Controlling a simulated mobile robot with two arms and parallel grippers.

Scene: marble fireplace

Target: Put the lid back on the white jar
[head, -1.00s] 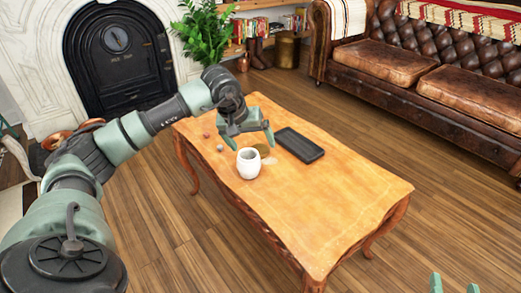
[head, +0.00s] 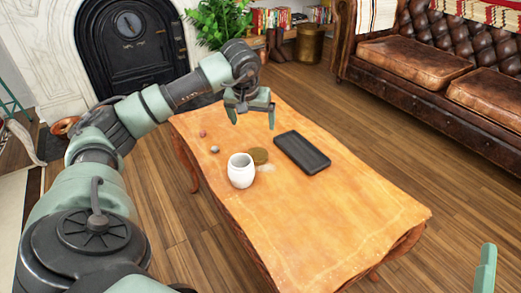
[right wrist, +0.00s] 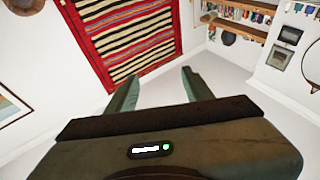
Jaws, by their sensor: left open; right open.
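The white jar (head: 241,172) stands upright and open-topped on the wooden coffee table. A round brown-gold lid (head: 258,156) lies on the table just behind the jar, to its right. My left gripper (head: 252,117) is open and empty above the table, beyond the lid and jar, with its fingers pointing down. My right gripper shows only as a green finger (head: 485,268) at the lower right of the head view. In the right wrist view my right gripper (right wrist: 160,88) is open with nothing between its fingers, facing a wall and a striped hanging.
A black tray (head: 301,152) lies on the table (head: 335,215) right of the lid. Two small balls, one reddish (head: 203,133) and one grey (head: 214,149), lie left of it. The table's near right part is clear. A leather sofa (head: 440,80) stands behind.

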